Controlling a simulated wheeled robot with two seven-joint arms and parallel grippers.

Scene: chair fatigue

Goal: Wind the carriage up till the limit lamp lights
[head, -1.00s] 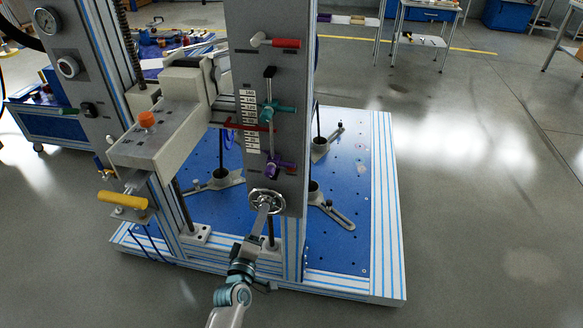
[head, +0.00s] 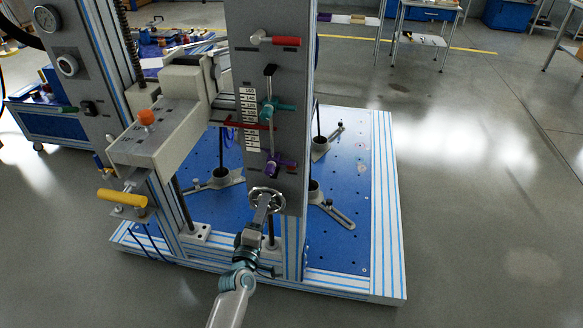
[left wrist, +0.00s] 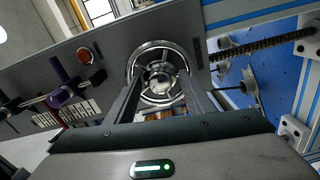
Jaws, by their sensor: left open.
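The chrome handwheel (head: 281,207) is low on the grey front panel of the column. In the left wrist view the same handwheel (left wrist: 136,66) fills the upper middle. My left gripper (head: 265,201) is at the wheel, its two fingers open and reaching toward the hub. The fingers (left wrist: 160,88) stand on either side of the hub; contact is not clear. The carriage (head: 165,131) is a pale block with an orange knob, left of the panel. A red pointer (head: 255,127) crosses the white scale (head: 249,105). A dark red lamp (left wrist: 84,55) looks unlit. My right gripper is not in view.
A purple clamp (head: 275,166), teal clamp (head: 277,106) and red-handled lever (head: 285,41) stick out of the panel above the wheel. A yellow handle (head: 121,198) juts out at left. The blue base plate (head: 345,180) spreads below, and open floor lies right.

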